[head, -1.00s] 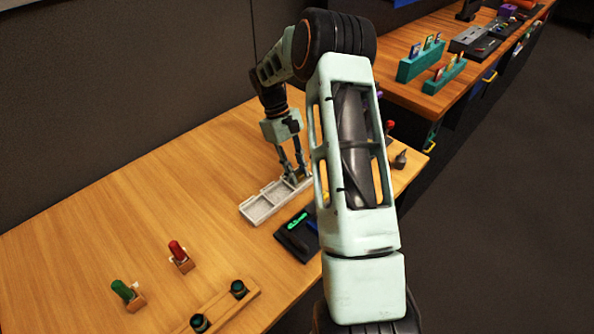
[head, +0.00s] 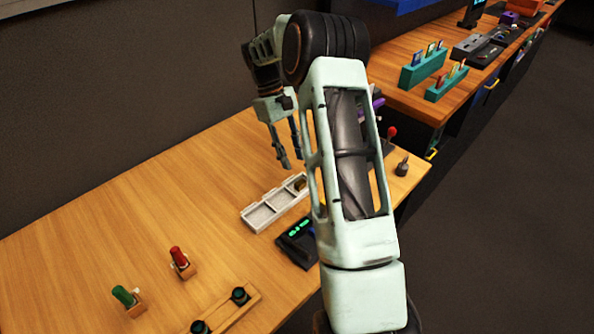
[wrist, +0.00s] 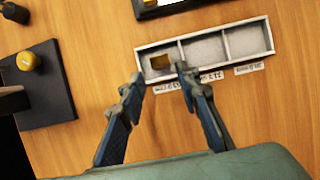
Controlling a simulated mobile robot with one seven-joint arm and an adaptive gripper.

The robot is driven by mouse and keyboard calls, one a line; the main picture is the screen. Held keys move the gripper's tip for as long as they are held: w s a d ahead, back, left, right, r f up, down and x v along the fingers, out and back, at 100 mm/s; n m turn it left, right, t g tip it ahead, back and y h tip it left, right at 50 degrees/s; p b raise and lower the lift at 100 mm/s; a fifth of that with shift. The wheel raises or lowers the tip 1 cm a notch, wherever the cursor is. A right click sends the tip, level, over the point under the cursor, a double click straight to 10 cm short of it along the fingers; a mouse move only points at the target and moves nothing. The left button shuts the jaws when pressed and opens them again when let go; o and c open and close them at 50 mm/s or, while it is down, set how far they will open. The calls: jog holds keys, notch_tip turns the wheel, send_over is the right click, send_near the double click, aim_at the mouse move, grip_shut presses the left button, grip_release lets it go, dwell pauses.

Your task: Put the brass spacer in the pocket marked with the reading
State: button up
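The brass spacer (wrist: 160,61) lies in the left pocket of the pale three-pocket tray (wrist: 207,26) in the wrist view. In the head view the spacer (head: 300,184) shows in the far right end of the tray (head: 262,227). My gripper (wrist: 159,75) is open and empty, its fingers apart. In the head view my gripper (head: 291,163) hangs above and behind the tray, clear of it. Labels stand along the tray's edge in the wrist view, too small to read surely. A dark device (head: 297,246) shows a green reading, also unclear, partly hidden by my arm.
A dark panel with a yellow knob (wrist: 27,60) is at the left in the wrist view. Red (head: 179,257) and green (head: 124,295) handled pieces stand front left. A grey knobbed piece (head: 402,168) is near the right edge. The table's back left is clear.

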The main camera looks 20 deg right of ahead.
jog(key=shift+v, duration=2.25)
